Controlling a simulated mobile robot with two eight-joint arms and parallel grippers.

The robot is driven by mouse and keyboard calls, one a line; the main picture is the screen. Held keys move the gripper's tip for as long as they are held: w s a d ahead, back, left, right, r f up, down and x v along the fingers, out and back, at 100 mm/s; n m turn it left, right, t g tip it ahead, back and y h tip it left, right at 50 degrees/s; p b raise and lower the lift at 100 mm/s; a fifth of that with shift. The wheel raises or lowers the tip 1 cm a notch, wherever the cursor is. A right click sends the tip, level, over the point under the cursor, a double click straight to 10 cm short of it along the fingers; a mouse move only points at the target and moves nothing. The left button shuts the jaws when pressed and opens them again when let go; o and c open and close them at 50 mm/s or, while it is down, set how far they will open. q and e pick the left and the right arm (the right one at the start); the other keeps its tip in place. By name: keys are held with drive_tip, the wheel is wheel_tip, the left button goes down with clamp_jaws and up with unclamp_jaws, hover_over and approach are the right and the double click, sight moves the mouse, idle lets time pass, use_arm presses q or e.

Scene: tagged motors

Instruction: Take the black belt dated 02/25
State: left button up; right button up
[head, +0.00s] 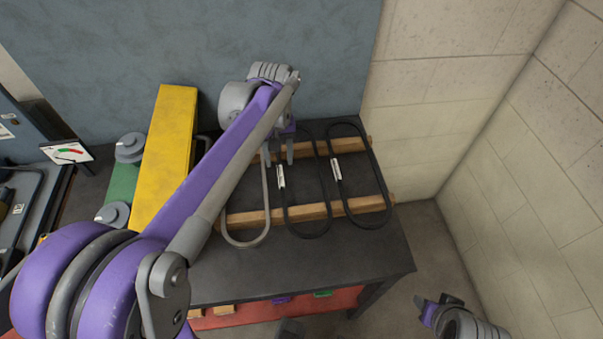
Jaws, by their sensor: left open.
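Two black belts lie side by side across wooden rails on the dark table, each with a small white tag. One is the middle belt (308,236) and the other the right belt (371,228). The dates on the tags are too small to read. A grey belt (245,245) lies to their left, partly hidden by my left arm. My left gripper (278,154) is open near the upper end of the middle belt, pointing down; I cannot tell whether it touches the belt. My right gripper (438,303) is at the lower right, away from the table; its jaw opening is unclear.
Wooden rails (275,217) carry the belts on the dark table (310,265). A yellow block (165,150), grey round parts (130,148) and a small gauge (68,152) stand left. A blue-grey panel rises behind. A red shelf (255,312) shows below. The table front is clear.

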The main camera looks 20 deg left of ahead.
sight(281, 176)
use_arm(q)
drive_tip(key=f, duration=0.5)
drive_tip(key=shift+s, duration=0.2)
drive_tip(key=shift+d, duration=0.1)
drive_tip(key=shift+c, duration=0.2)
clamp_jaws()
